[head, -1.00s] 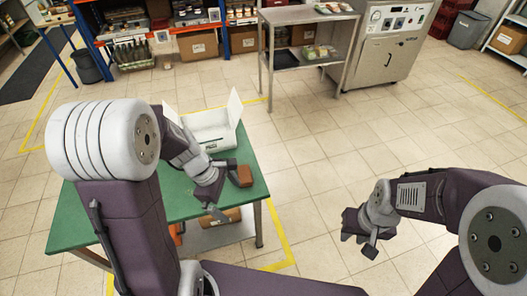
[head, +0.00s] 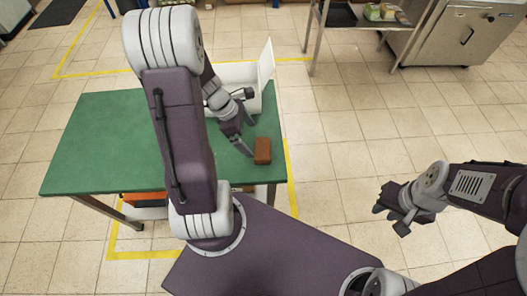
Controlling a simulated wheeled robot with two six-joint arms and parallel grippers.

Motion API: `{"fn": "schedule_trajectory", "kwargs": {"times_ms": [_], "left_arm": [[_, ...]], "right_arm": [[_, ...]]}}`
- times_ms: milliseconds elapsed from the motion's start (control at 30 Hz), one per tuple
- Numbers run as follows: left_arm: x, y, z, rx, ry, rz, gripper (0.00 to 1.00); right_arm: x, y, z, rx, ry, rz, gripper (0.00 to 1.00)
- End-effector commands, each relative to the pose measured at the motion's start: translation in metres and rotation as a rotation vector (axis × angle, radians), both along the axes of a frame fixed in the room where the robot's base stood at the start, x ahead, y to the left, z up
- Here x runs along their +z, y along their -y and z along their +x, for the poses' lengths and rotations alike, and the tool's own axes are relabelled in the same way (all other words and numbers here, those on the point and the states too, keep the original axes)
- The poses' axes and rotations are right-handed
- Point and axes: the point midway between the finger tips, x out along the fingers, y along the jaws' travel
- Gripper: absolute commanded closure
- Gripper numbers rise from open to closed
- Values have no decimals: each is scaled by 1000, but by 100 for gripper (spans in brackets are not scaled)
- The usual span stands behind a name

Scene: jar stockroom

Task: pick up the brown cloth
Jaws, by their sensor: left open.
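The brown cloth (head: 263,151) looks like a small folded block. It lies on the right part of the green table (head: 110,150), near its right edge. My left gripper (head: 247,139) is open, with its fingers spread just left of and above the cloth. No contact with the cloth can be made out, and nothing is between the fingers. My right gripper (head: 390,220) is over the floor to the right of the table, with its fingers apart and empty.
A white open box (head: 268,75) stands on the table behind the cloth, partly hidden by my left arm. A metal side table (head: 318,40) and a steel cabinet (head: 465,40) stand at the back right. Tiled floor right of the table is clear.

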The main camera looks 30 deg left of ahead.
Motion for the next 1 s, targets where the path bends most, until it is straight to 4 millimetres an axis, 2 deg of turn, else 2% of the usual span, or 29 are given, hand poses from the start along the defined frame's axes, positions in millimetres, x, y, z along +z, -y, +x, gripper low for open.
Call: {"fn": "schedule_trajectory", "kwargs": {"times_ms": [267,400,633,733,933,967,1000], "left_arm": [[-35,13,6,-4,-2,-1,0],[-39,15,8,-4,-1,0,0],[-77,31,17,-4,-2,-1,0],[-83,34,19,-4,-1,1,0],[-81,34,19,-3,0,1,0],[-81,34,19,-3,0,1,6],[-81,34,19,-3,0,1,17]], "right_arm": [[-17,0,0,0,0,0,72],[-17,0,0,0,0,0,72],[-37,0,0,0,0,0,72],[-39,0,0,0,0,0,72],[-38,0,0,0,0,0,72],[-38,0,0,0,0,0,72],[-38,0,0,0,0,0,72]]}}
